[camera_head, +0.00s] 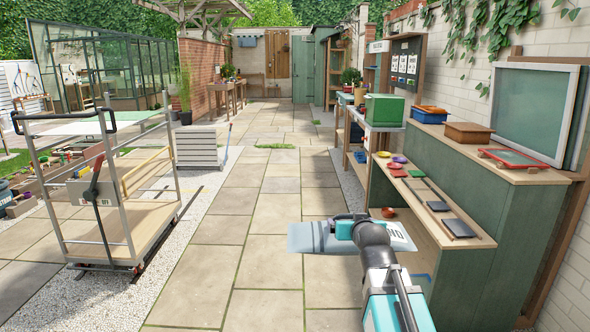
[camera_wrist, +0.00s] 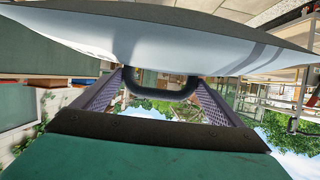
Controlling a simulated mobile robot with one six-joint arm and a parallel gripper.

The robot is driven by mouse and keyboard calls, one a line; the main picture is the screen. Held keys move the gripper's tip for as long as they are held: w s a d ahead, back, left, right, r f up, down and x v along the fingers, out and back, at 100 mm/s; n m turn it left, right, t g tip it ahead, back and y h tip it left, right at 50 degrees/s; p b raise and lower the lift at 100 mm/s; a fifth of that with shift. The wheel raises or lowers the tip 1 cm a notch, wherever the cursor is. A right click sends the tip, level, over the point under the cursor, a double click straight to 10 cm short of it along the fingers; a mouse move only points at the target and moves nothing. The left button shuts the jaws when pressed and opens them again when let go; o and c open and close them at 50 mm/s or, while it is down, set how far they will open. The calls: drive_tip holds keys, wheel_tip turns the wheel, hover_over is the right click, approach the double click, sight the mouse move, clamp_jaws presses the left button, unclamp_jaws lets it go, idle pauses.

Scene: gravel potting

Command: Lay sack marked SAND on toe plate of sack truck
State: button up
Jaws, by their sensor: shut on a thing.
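My gripper (camera_head: 346,229) is shut on a pale grey-white sack (camera_head: 308,238), held in the air above the paving near the right-hand bench. The sack lies roughly flat, sticking out on both sides of my gripper. Dark lettering shows on its right end, partly hidden by my arm, and I cannot read it surely. In the wrist view the sack (camera_wrist: 170,42) fills the upper part, with a dark handle-like loop (camera_wrist: 160,88) between my gripper's fingers (camera_wrist: 160,98). I cannot make out a sack truck or its toe plate.
A wheeled cart (camera_head: 135,228) with a wooden deck stands at the left on gravel. A slatted grey crate (camera_head: 200,147) is beyond it. A green bench (camera_head: 450,180) with trays and boxes lines the right wall. The paved path (camera_head: 255,215) between is clear.

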wheel_tip(320, 180, up, 18)
drive_tip(key=p, duration=1.7)
drive_tip(key=shift+r, duration=0.25)
drive_tip(key=shift+w, duration=0.1)
drive_tip(key=shift+d, duration=0.1)
idle(0.7)
